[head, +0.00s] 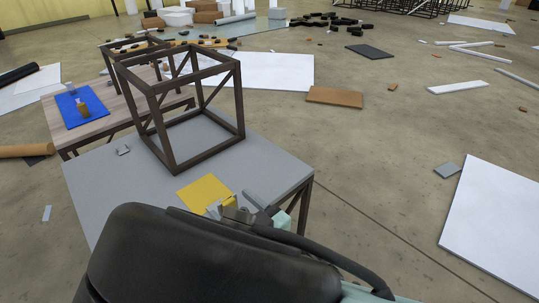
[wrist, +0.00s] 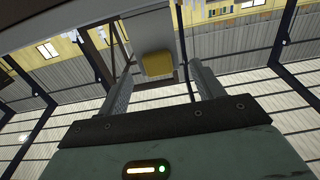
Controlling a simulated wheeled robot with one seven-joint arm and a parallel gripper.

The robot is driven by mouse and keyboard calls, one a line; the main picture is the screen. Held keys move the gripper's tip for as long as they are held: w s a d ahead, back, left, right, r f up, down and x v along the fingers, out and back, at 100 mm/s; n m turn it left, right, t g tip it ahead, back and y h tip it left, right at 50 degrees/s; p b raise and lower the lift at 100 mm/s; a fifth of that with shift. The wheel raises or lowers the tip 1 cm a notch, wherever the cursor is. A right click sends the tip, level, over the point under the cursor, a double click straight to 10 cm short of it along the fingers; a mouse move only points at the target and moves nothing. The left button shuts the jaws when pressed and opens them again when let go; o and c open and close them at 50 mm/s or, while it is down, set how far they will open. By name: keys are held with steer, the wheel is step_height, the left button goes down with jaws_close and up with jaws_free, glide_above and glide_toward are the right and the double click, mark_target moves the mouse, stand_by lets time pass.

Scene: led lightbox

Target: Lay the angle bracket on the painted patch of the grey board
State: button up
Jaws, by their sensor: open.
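The grey board (head: 105,190) is the top of a dark-legged table in the head view. The painted patch (head: 200,190) is a yellow square near its front right part. A small grey piece (head: 122,150), which looks like the angle bracket, lies at the board's far left, well apart from the patch. My gripper (head: 240,212) is over the front right of the board, beside the patch, partly hidden by my arm. In the wrist view my gripper (wrist: 160,85) is open, with a yellow shape (wrist: 157,63) visible beyond the gap between its fingers; I see nothing held.
A dark open-frame cube (head: 172,165) stands on the board between the grey piece and the right side. A wooden table (head: 120,105) with a blue patch (head: 70,118) adjoins behind. White panels (head: 495,225) and scattered pieces lie on the floor.

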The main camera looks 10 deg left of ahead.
steer(key=v, duration=0.8)
steer(key=w+d+f+m+g+h, duration=0.1)
steer(key=w+d+m+g+h, duration=0.25)
steer(key=d+m+h, duration=0.35)
steer(key=s+d+r+n+g+h, duration=0.2)
steer(key=s+r+g+h, duration=0.1)
steer(key=s+r+g, duration=0.2)
steer(key=shift+v, duration=0.85)
steer(key=s+d+r+n+g+h, duration=0.1)
steer(key=s+d+r, duration=0.1)
steer(key=d, duration=0.1)
steer(key=s+d+r+n+g+h, duration=0.1)
steer(key=s+d+r, duration=0.1)
steer(key=s+d, duration=0.1)
steer(key=s+d+r+g+h, duration=0.1)
steer(key=s+d+r, duration=0.1)
steer(key=d+r, duration=0.1)
steer(key=shift+s+d+r+n, duration=0.15)
steer(key=shift+s+d+n, duration=0.1)
steer(key=shift+n, duration=0.15)
steer(key=shift+c, duration=1.2)
steer(key=shift+w, duration=0.15)
